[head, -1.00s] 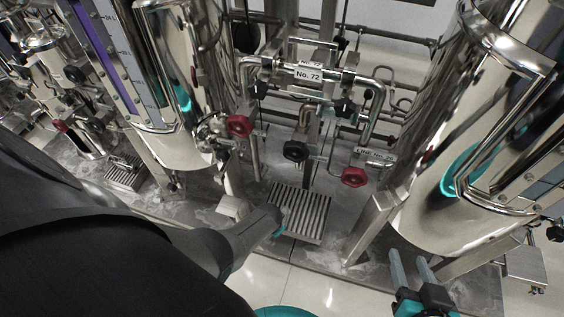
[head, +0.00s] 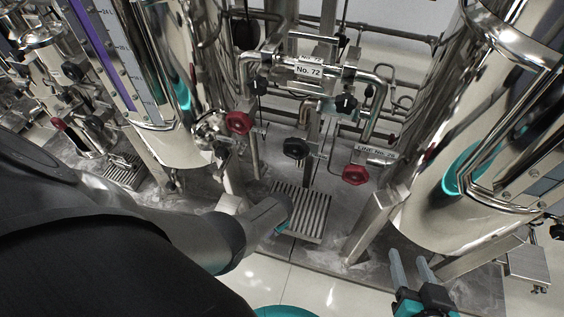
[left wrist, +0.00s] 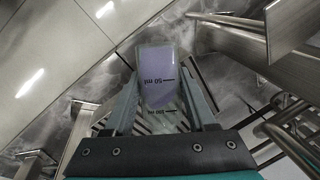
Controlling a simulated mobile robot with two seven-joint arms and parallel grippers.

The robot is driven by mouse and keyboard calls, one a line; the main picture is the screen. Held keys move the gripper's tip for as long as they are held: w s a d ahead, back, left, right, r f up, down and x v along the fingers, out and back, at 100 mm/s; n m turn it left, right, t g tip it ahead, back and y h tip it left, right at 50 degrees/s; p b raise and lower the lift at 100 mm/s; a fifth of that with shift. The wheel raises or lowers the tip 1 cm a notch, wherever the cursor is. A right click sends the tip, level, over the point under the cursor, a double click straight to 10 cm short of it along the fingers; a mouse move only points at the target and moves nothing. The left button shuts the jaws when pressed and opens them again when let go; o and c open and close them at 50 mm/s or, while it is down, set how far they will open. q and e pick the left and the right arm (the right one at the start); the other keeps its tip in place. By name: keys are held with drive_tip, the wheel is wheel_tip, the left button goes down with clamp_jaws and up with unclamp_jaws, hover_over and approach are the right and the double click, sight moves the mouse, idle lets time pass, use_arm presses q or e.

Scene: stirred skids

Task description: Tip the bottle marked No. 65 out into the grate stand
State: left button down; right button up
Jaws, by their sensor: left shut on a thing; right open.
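The grate stand (head: 304,212) is a slatted metal grate low on the skid, in the middle of the head view. My left gripper (left wrist: 160,82) is shut on a clear bottle (left wrist: 158,75) with purple liquid and ml marks that read upside down in the left wrist view. Its number does not show. Slats lie behind the bottle there. In the head view my left wrist is at the grate's left edge and hides the bottle. My right gripper (head: 411,268) is open and empty at the lower right.
A pipe with a No. 72 tag (head: 309,71) runs behind the grate, with a red valve knob (head: 355,174) and a black one (head: 296,148) near it. Large steel tanks (head: 475,150) stand left and right. Clear tiled floor (head: 300,277) lies in front.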

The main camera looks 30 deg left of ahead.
use_arm(q)
drive_tip(key=shift+g+b, duration=0.3)
drive_tip(key=shift+b, duration=0.05)
idle(0.5)
drive_tip(key=shift+g+b, duration=0.3)
drive_tip(key=shift+g, duration=0.1)
drive_tip(key=shift+r+g, duration=0.1)
drive_tip(key=shift+g, duration=0.2)
drive_tip(key=shift+b, duration=0.3)
